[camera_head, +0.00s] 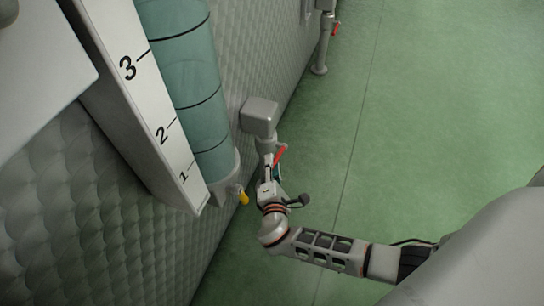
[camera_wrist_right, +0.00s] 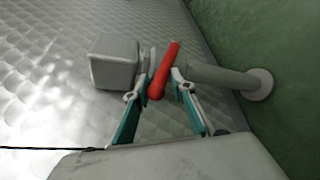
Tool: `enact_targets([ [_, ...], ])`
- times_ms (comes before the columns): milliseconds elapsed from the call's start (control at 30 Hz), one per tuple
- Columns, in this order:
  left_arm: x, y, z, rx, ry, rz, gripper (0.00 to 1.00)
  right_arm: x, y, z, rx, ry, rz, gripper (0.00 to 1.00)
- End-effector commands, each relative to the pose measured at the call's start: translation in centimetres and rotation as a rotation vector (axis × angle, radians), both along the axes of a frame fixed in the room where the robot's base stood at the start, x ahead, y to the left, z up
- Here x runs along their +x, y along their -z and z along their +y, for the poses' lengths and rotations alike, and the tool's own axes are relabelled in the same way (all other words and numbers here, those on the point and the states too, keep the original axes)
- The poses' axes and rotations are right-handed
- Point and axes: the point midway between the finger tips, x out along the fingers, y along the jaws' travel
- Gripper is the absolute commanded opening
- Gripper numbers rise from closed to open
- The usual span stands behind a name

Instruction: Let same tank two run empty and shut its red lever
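The red lever (camera_head: 281,155) sits on a grey valve pipe beside a grey box (camera_head: 260,116) on the tank wall. It also shows in the right wrist view (camera_wrist_right: 164,70), tilted, in front of the pipe. My right gripper (camera_head: 271,174) is at the lever; in the wrist view its teal-padded fingers (camera_wrist_right: 157,88) are apart on either side of the lever's near end, with a visible gap on the left. The teal sight tube (camera_head: 195,85) stands beside a white scale (camera_head: 150,110) marked 1, 2, 3; I cannot make out a liquid level. My left gripper is not in view.
The quilted metal tank wall (camera_head: 95,205) runs along the left. A yellow part (camera_head: 243,198) sits at the tube's foot. Another valve with a red lever (camera_head: 335,29) stands farther along the wall. The green floor (camera_head: 440,110) to the right is clear.

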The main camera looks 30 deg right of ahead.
Motion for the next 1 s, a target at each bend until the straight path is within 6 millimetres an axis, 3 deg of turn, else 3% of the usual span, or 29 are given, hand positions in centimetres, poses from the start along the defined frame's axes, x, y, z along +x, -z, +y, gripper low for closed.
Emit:
enact_targets([
  [100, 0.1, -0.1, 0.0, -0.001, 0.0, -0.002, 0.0, 0.1, -2.2, 0.2, 0.002, -0.001, -0.006, 0.2],
  [333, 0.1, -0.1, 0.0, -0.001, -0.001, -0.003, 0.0, 0.2, -4.6, 0.2, 0.001, -0.003, -0.006, 0.2],
  [767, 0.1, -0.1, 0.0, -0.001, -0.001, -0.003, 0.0, 0.1, -5.2, 0.2, -0.002, -0.004, -0.005, 0.2],
  [1000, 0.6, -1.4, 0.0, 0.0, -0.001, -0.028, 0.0, -0.2, -6.2, 0.3, 0.0, -0.003, -0.008, 0.2],
])
